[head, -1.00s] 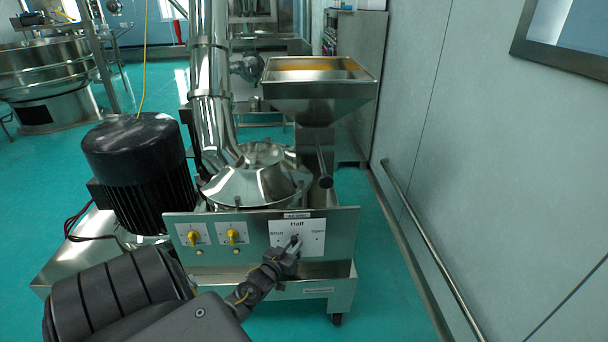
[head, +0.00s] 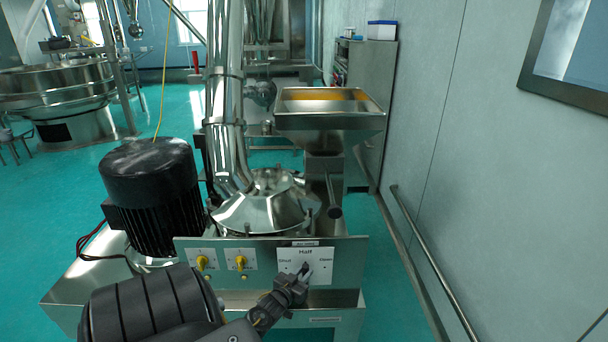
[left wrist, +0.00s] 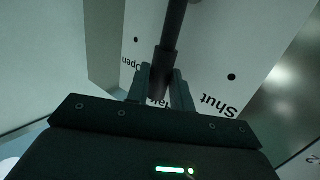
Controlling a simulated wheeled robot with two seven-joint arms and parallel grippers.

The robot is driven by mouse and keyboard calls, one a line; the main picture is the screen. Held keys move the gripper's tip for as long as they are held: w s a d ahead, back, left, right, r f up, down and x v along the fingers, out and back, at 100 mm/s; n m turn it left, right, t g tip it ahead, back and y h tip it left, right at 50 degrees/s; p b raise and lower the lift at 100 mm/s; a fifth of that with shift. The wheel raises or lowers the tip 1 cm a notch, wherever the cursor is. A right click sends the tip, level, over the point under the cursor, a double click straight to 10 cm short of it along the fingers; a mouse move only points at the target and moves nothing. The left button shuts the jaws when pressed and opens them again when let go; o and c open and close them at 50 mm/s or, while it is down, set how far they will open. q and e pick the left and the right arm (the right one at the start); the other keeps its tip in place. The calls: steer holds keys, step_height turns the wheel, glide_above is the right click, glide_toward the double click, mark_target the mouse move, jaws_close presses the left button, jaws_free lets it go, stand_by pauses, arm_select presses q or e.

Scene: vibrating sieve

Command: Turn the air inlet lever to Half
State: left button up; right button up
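The air inlet lever (left wrist: 170,35) is a dark rod in the left wrist view, running down from the top edge toward the "Half" mark. Its white label plate (head: 289,267) reads "Shut" at left, "Half" at top and "Open" at right in the head view. My left gripper (head: 304,271) is at the plate, just below the word "Half". In the left wrist view its fingers (left wrist: 162,82) stand on both sides of the lever and look shut on it. They partly hide the word "Half". My right gripper is not in view.
The steel panel (head: 347,258) also carries two yellow knobs (head: 202,262) left of the plate. Behind it stand a black motor (head: 150,185), a steel sieve housing (head: 266,208) and a hopper (head: 330,122). A wall with a rail (head: 420,255) is at the right.

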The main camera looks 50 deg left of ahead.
arm_select(q)
steer(key=o, duration=0.4)
steer(key=v, duration=1.1)
steer(key=shift+p, duration=0.3)
steer(key=shift+f, duration=0.1)
